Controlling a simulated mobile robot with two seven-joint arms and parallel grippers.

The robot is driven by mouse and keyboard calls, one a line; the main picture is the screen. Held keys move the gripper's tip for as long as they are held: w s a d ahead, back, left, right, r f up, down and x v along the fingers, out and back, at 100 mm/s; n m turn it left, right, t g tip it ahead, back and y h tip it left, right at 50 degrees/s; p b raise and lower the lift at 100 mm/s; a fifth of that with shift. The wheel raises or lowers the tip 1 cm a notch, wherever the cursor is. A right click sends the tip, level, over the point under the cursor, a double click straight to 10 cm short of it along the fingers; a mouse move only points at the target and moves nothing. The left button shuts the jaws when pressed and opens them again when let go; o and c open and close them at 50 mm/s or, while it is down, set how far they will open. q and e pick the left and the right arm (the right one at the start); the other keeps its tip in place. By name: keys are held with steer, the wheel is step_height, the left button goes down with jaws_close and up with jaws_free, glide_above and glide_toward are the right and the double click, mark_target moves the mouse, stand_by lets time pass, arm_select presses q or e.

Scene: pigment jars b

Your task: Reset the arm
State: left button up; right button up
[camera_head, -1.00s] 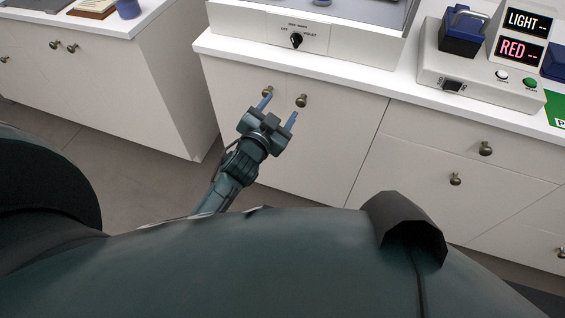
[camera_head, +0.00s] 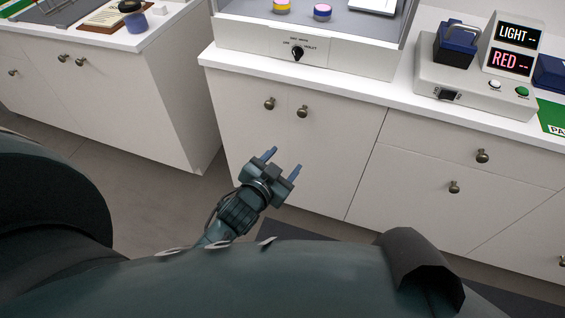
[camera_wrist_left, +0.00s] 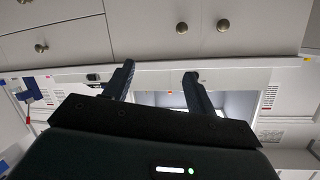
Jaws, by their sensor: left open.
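My left gripper (camera_head: 282,162) is in the middle of the head view, in front of the white cabinet doors (camera_head: 310,150) and below the counter's edge. Its two fingers are spread and nothing is between them. In the left wrist view my left gripper (camera_wrist_left: 158,78) also shows open and empty, with cabinet fronts and knobs beyond it. My right gripper is not in view.
A grey box with a knob (camera_head: 297,52) stands on the counter, with two small jars (camera_head: 322,12) inside. Right of it is a device with LIGHT and RED displays (camera_head: 511,62). A gap of floor (camera_head: 150,200) separates the left cabinet.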

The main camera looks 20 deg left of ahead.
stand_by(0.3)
arm_select(q)
steer(key=s+d+f+g, duration=0.1)
steer(key=s+f+g, duration=0.1)
steer(key=s, duration=0.6)
steer(key=s+d+f+n+g+h, duration=0.1)
steer(key=s+d+f+g, duration=0.1)
steer(key=s, duration=0.6)
steer(key=shift+f+n+h, duration=0.3)
steer(key=shift+f, duration=0.6)
